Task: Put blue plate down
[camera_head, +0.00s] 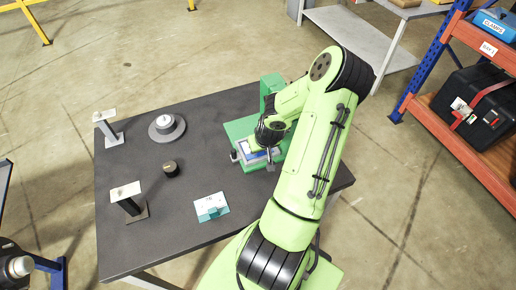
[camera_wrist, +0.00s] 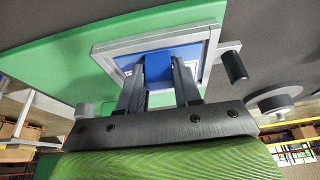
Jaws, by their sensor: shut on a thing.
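The blue plate (camera_wrist: 195,51) lies within a light grey metal frame (camera_wrist: 101,56) on a green base (camera_wrist: 60,70) in the wrist view. My gripper (camera_wrist: 158,68) has its two fingers on either side of a raised blue tab on the plate and is shut on it. The plate looks level with the frame, but I cannot tell whether it rests fully in it. In the head view my gripper (camera_head: 263,148) is over the frame at the table's right part, and my arm hides much of the plate.
A black crank knob (camera_wrist: 234,67) sticks out beside the frame. The dark table (camera_head: 190,232) also bears a round grey disc (camera_head: 157,134), a small black cylinder (camera_head: 170,168), two stands (camera_head: 106,120) (camera_head: 128,200) and a white card with a teal block (camera_head: 211,208). An orange shelf (camera_head: 455,140) stands right.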

